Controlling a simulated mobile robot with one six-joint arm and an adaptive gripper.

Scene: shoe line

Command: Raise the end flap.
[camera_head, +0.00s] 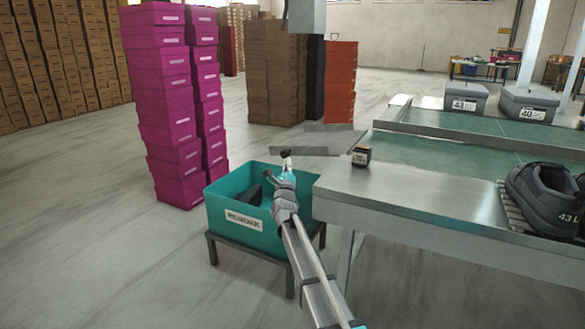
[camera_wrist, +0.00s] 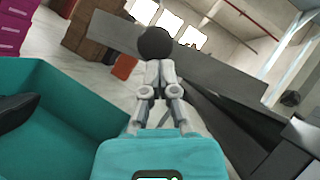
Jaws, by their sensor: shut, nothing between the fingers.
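The end flap appears to be the flat grey plate (camera_head: 330,142) beyond the left end of the line, low and roughly level in the head view; I cannot tell its hinge. In the wrist view a long grey plate (camera_wrist: 215,68) runs tilted behind my fingers. My gripper (camera_head: 286,154) is above the teal rework bin, left of the steel table's corner.
The teal rework bin (camera_head: 224,214) holds a dark shoe (camera_head: 248,195). Magenta box stacks (camera_head: 170,100) stand behind the bin. Floor at left is clear.

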